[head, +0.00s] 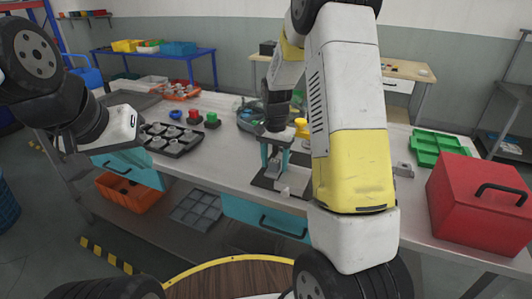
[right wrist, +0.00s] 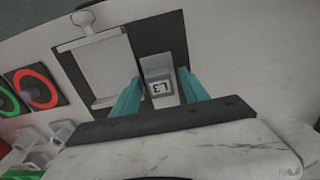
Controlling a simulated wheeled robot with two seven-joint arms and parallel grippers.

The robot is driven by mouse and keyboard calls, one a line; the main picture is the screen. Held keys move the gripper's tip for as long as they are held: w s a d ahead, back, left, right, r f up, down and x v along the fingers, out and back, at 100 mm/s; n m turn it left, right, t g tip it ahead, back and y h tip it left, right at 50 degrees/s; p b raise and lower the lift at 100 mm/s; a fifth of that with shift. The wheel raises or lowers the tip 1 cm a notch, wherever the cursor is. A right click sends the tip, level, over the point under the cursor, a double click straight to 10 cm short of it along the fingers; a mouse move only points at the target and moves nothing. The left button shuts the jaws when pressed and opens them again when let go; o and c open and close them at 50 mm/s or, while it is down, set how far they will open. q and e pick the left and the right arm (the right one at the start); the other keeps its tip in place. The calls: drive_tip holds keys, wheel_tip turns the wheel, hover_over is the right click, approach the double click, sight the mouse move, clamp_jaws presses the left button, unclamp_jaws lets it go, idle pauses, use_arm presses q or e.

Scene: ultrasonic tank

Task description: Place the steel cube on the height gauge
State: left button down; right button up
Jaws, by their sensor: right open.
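A small grey block, apparently the steel cube (right wrist: 158,88), has a pale face with dark marks like "L3" in the right wrist view. My right gripper (right wrist: 158,92) is open, with its teal fingers on either side of the block; whether they touch it is unclear. In the head view my right gripper (head: 274,157) is low over a dark mat (head: 262,183). A light flat plate (right wrist: 103,68) with a T-shaped piece lies beside the block on the dark surface; I cannot tell if this is the height gauge.
A dark tray of grey parts (head: 170,139) and red (head: 194,117) and green (head: 212,120) buttons are on the left. A red box (head: 480,205) and a green tray (head: 437,147) stand on the right. My right arm hides part of the bench.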

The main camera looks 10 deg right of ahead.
sight(275, 161)
drive_tip(key=s+r+n+t+y, duration=0.1)
drive_tip(key=s+r, duration=0.2)
drive_tip(key=r, duration=0.6)
drive_tip(key=s+r+n+t, duration=0.1)
drive_tip(key=s+r, duration=0.2)
drive_tip(key=r, duration=0.6)
drive_tip(key=s+a+r+n+t, duration=0.1)
drive_tip(key=s+r+n+t, duration=0.1)
drive_tip(key=s, duration=0.7)
drive_tip(key=s+a+r+n+t+y, duration=0.1)
drive_tip(key=s+r+n+t, duration=0.1)
drive_tip(key=s, duration=0.7)
drive_tip(key=shift+s+r+n, duration=0.15)
drive_tip(key=shift+n, duration=0.55)
